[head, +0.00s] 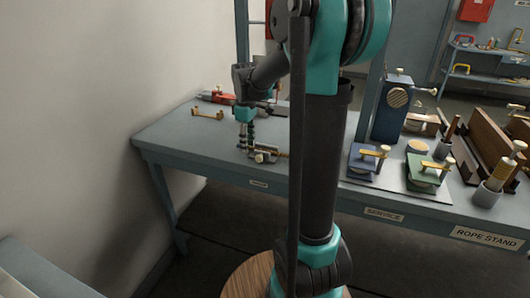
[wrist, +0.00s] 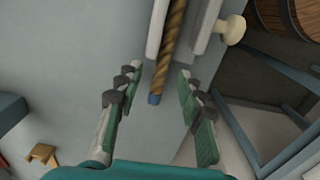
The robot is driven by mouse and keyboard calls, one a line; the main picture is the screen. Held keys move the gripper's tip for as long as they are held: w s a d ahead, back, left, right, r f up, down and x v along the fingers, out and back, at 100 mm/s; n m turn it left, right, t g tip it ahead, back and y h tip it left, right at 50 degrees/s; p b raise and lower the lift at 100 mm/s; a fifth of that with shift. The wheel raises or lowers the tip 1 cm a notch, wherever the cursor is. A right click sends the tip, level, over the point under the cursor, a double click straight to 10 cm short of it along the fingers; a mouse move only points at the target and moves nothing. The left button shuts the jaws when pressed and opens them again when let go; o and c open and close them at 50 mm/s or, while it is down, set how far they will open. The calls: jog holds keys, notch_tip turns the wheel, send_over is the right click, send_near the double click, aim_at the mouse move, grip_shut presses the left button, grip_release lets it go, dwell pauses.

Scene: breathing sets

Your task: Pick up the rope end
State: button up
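In the wrist view, a brown twisted rope (wrist: 172,45) comes down from the top edge. Its end has a blue tip (wrist: 154,99). My gripper (wrist: 159,76) is open, with one green-padded finger on each side of the rope and a visible gap to each. Nothing is held. In the head view, my gripper (head: 246,138) points down over the left part of the bench, beside a small brass-and-grey fitting (head: 263,154).
The bench (head: 180,132) has a brass bracket (head: 207,113) and a red tool (head: 217,97) behind my gripper. A blue block (head: 393,110), a blue clamp (head: 364,162) and a green clamp (head: 425,172) stand right. A pale knob (wrist: 233,28) is near the rope.

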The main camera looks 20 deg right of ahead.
grip_shut()
jog(key=shift+r, duration=0.1)
dwell(0.4)
